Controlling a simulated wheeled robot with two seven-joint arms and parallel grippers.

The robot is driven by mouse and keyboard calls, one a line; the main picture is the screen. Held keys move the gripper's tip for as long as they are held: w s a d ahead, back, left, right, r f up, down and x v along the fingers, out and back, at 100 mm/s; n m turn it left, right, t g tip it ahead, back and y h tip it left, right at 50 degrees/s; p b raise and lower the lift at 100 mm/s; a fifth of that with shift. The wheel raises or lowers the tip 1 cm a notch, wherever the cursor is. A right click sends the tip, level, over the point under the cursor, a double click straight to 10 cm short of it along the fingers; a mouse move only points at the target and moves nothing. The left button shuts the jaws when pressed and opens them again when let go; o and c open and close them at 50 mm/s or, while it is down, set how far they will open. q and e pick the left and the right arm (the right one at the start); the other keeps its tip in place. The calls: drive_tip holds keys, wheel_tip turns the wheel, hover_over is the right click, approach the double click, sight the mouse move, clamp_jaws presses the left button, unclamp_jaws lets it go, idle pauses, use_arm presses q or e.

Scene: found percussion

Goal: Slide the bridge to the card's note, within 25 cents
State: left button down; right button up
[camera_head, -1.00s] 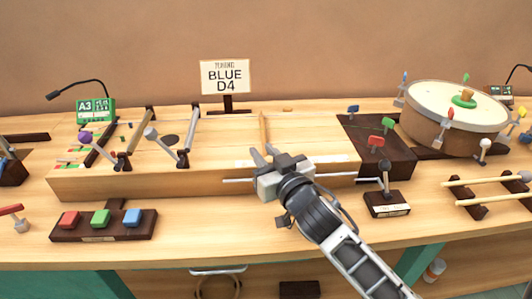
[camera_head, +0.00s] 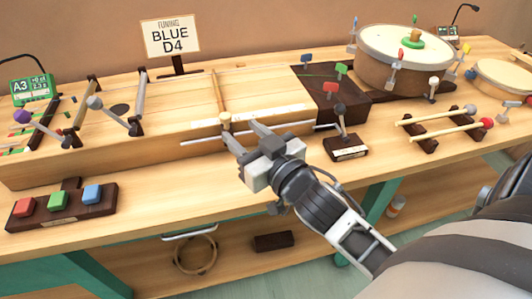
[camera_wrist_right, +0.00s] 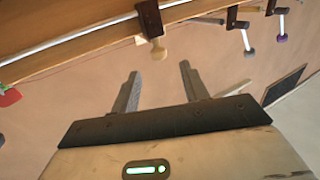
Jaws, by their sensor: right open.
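The card (camera_head: 171,38) reads "TUNING BLUE D4" and stands behind the long wooden string box (camera_head: 100,160). The bridge (camera_head: 217,93) is a thin wooden bar across the box, with a pale knob (camera_head: 226,119) at its front end. My right gripper (camera_head: 243,133) is open and empty in front of the box, its fingertips close to the knob. In the right wrist view the knob (camera_wrist_right: 157,52) lies beyond the open jaws (camera_wrist_right: 160,76), roughly in line with the gap between them. The green tuner display (camera_head: 33,89) reads A3. My left gripper is not in view.
Blue, green and red pegs (camera_head: 341,69) stand right of the strings. A small lever on a dark block (camera_head: 345,148) is right of my gripper. Mallets (camera_head: 440,127) and a drum (camera_head: 392,70) are farther right. Coloured buttons (camera_head: 58,200) sit at front left.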

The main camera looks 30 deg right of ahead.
drive_tip(key=s, duration=0.6)
drive_tip(key=shift+s+d+b, duration=0.25)
drive_tip(key=shift+s+b, duration=0.05)
drive_tip(key=shift+s, duration=0.05)
